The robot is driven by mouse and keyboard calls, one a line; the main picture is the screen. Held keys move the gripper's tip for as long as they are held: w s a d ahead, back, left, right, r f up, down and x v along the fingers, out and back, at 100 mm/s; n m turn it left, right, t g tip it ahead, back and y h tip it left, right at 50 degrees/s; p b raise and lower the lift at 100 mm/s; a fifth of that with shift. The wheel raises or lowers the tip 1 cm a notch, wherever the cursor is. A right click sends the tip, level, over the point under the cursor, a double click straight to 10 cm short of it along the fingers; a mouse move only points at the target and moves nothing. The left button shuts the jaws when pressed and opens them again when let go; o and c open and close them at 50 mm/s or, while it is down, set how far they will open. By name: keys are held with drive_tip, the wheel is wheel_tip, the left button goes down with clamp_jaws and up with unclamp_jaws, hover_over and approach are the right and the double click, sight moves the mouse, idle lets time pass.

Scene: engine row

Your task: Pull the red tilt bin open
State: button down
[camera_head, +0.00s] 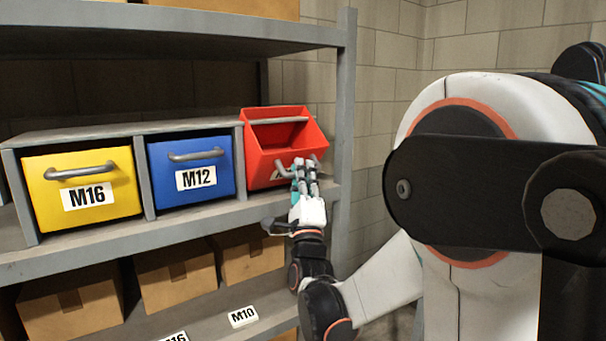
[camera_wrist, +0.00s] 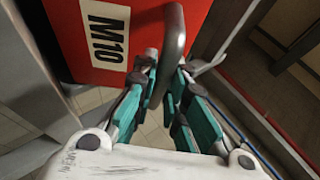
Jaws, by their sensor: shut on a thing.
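The red tilt bin (camera_head: 262,150) is at the right end of the bin row in the head view, tipped forward with its open top showing. My gripper (camera_head: 305,168) is at its front, shut on the grey handle (camera_head: 282,168). In the wrist view the handle (camera_wrist: 174,45) passes between the teal-sided fingers of my gripper (camera_wrist: 166,82). The red front (camera_wrist: 160,18) carries an M10 label (camera_wrist: 105,30). In the head view the fingers hide part of the handle, and most of the label is out of sight.
A blue M12 bin (camera_head: 190,172) and a yellow M16 bin (camera_head: 82,187) sit shut to the left. A grey shelf post (camera_head: 345,120) stands just right of the red bin. Cardboard boxes (camera_head: 176,275) and a loose M10 tag (camera_head: 243,316) lie on the shelf below.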

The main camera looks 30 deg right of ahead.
drive_tip(key=c, duration=1.6)
unclamp_jaws()
drive_tip(key=v, duration=1.2)
